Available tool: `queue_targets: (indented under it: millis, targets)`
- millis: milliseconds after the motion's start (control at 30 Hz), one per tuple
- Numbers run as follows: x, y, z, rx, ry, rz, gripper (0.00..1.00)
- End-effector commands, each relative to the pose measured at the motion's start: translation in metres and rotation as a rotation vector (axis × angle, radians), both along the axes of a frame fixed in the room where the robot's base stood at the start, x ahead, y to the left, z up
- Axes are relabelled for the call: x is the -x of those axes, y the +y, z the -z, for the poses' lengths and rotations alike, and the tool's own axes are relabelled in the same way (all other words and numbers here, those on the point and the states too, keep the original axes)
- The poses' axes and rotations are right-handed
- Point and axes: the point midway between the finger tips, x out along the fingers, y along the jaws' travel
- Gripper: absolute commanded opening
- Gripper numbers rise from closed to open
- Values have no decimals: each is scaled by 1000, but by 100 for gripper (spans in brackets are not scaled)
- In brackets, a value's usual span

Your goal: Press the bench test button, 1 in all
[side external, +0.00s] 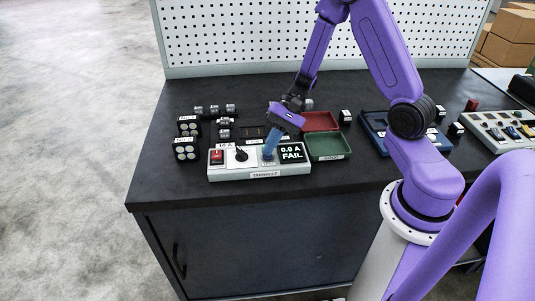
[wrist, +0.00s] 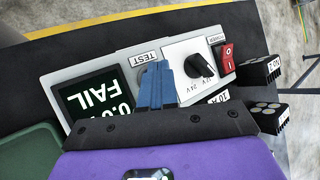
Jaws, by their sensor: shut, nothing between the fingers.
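The light grey test bench box (side external: 228,174) stands on the dark worktop and also shows in the wrist view (wrist: 82,73). Its screen (side external: 292,153) reads "0.0 A FAIL"; the same screen is upside down in the wrist view (wrist: 98,100). The TEST label (wrist: 143,58) sits just beyond my fingertips. My gripper (side external: 268,156) is shut and empty, with blue fingers pointing down at the box between the screen and the dial. In the wrist view the fingers (wrist: 155,70) cover the spot by the TEST label.
A black dial (side external: 241,154) and a red power switch (side external: 217,156) sit left of my fingers on the box. A green bin (side external: 328,147) and a red bin (side external: 320,121) are close on the right. Black blocks (side external: 186,149) stand at the left.

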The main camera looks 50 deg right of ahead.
Motion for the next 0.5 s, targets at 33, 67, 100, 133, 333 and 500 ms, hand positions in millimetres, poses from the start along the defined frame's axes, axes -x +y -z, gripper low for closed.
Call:
queue_targets:
  millis: [33, 67, 100, 133, 333, 500]
  targets:
    - [0, 0, -2, 1, 0, 1, 0]
    - [0, 0, -3, 1, -1, 0, 0]
    - [0, 0, -5, 1, -2, 1, 0]
    - [0, 0, -6, 1, -2, 1, 0]
    - [0, 0, -16, 1, -1, 0, 0]
    - [0, 0, -17, 0, 1, 1, 0]
